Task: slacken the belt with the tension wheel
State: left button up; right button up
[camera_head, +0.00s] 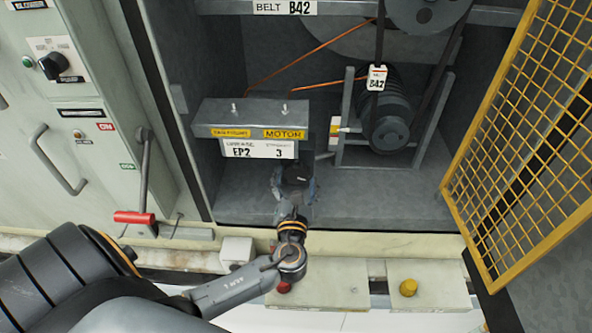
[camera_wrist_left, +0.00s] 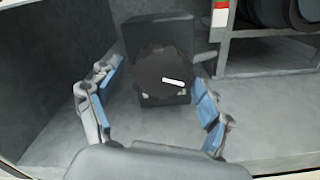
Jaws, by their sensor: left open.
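The tension wheel looks to be the dark round knob with a white mark (camera_wrist_left: 163,72) on a small dark block in the left wrist view. In the head view my arm and the bracket partly hide it. My left gripper (camera_head: 294,190) is open inside the cabinet, below the motor bracket. In the left wrist view its blue-padded fingers (camera_wrist_left: 154,80) stand apart, one on each side of the wheel; I cannot tell whether they touch it. My right gripper is not in view.
A metal bracket with MOTOR and EP2 labels (camera_head: 250,118) overhangs my gripper. A yellow mesh door (camera_head: 525,140) stands open at the right. A red-handled lever (camera_head: 135,217) is at the left. The cabinet floor (camera_head: 400,203) is clear to the right.

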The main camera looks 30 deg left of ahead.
pick_arm(q)
jog(key=shift+w+a, duration=0.35)
jog(key=shift+w, duration=0.25)
jog(key=shift+w+a, duration=0.1)
jog(key=shift+w, duration=0.1)
jog(key=shift+c, duration=0.2)
jog(key=c, duration=1.1)
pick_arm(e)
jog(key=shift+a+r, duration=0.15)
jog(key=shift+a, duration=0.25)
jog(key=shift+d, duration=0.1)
